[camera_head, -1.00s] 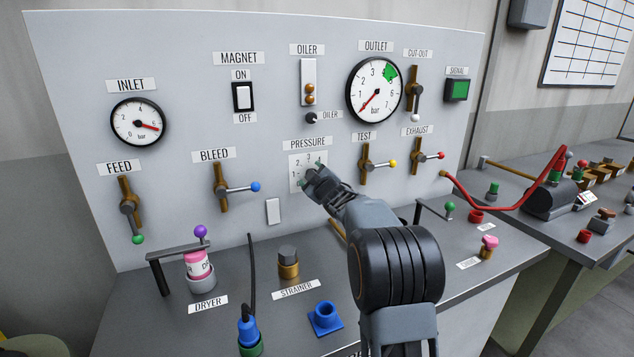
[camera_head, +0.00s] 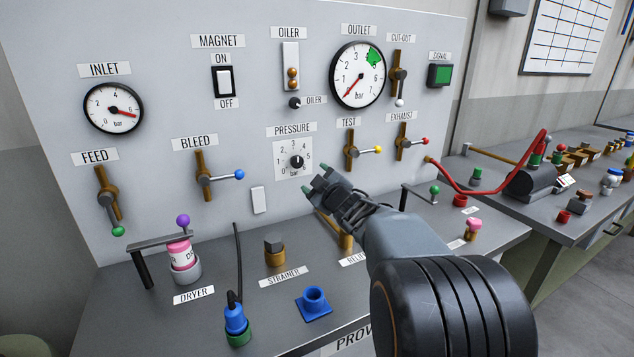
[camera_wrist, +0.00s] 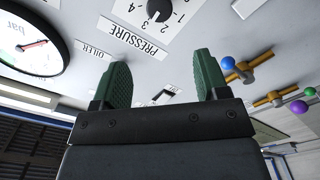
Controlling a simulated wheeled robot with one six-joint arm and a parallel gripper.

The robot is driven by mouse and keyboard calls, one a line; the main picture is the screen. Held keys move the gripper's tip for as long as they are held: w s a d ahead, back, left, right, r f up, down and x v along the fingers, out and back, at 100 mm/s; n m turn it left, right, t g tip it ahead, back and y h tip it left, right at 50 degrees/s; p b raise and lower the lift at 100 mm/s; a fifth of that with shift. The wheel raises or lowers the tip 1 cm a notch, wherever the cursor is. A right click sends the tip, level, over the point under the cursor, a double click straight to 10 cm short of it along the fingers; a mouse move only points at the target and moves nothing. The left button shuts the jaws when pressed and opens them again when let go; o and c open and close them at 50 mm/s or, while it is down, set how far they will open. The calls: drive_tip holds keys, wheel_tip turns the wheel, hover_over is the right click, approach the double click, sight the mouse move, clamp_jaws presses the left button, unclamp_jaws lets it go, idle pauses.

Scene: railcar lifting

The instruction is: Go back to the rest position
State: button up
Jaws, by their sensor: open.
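My gripper (camera_head: 318,182) is in front of the panel, below and to the right of the pressure knob (camera_head: 297,162), and apart from it. In the wrist view its two green-padded fingers (camera_wrist: 165,80) are spread with nothing between them. The pressure knob also shows at the top of the wrist view (camera_wrist: 158,10), beyond the fingertips. My arm reaches in from the lower right of the head view and hides part of the bench.
The bench below the panel holds the dryer (camera_head: 186,268), strainer (camera_head: 275,250), a blue flanged socket (camera_head: 314,304) and a blue plug (camera_head: 235,318). Levers for bleed (camera_head: 220,177), test (camera_head: 362,151) and exhaust (camera_head: 408,142) stick out of the panel. A red hose (camera_head: 485,188) lies to the right.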

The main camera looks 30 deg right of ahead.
idle(0.5)
drive_tip(key=s+a+f+m+g+p, duration=0.2)
drive_tip(key=s+a+f+m+g, duration=0.1)
drive_tip(key=s, duration=0.5)
drive_tip(key=s+a+f+m+g+p, duration=0.2)
drive_tip(key=s+a+g, duration=0.4)
drive_tip(key=s, duration=0.3)
drive_tip(key=s+a+f+m+g+p, duration=0.3)
drive_tip(key=s+a+f+g, duration=0.2)
drive_tip(key=s, duration=0.4)
drive_tip(key=shift+a+m, duration=0.25)
drive_tip(key=shift+m, duration=0.15)
drive_tip(key=shift+r, duration=0.1)
